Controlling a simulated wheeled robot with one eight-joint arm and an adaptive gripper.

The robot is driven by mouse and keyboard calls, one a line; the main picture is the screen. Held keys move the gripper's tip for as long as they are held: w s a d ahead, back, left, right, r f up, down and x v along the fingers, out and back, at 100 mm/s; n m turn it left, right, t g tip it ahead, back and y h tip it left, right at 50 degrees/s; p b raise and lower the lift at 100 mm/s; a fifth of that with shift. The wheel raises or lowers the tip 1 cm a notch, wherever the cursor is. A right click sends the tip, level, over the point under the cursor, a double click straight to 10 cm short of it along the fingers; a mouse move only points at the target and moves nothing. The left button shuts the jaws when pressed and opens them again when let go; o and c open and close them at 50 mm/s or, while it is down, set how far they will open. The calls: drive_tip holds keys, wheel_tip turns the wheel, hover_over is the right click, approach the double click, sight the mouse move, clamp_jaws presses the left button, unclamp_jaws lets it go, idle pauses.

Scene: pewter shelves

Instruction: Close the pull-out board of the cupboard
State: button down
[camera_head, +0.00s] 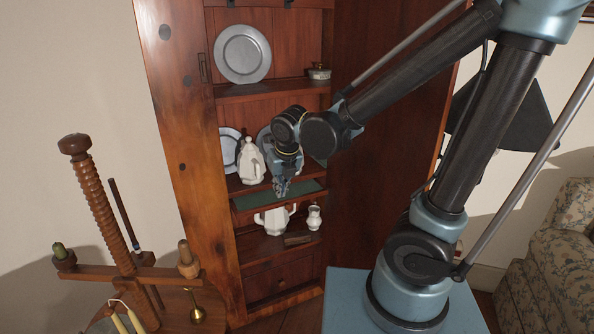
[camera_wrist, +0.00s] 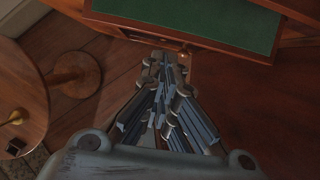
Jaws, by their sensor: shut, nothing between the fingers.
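The wooden cupboard (camera_head: 185,150) stands in the middle of the head view. Its pull-out board (camera_head: 300,190) has a green top and a brown wooden rim, and it juts out below the middle shelf. In the wrist view the board (camera_wrist: 225,20) fills the top, with its front edge facing my gripper. My gripper (camera_head: 281,190) is shut and empty, at the board's front in the head view.
A white pitcher (camera_head: 250,162) and plates stand on the shelf above the board. A white teapot (camera_head: 272,219) and a small jug (camera_head: 314,217) stand below it. A round wooden table (camera_wrist: 22,105) with a screw stand (camera_head: 100,210) is at left. An armchair (camera_head: 555,240) is at right.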

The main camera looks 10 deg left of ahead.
sight(276, 205)
idle(0.3)
drive_tip(key=shift+x, duration=4.35)
drive_tip(key=shift+w+a+f, duration=0.15)
drive_tip(key=shift+f, duration=0.35)
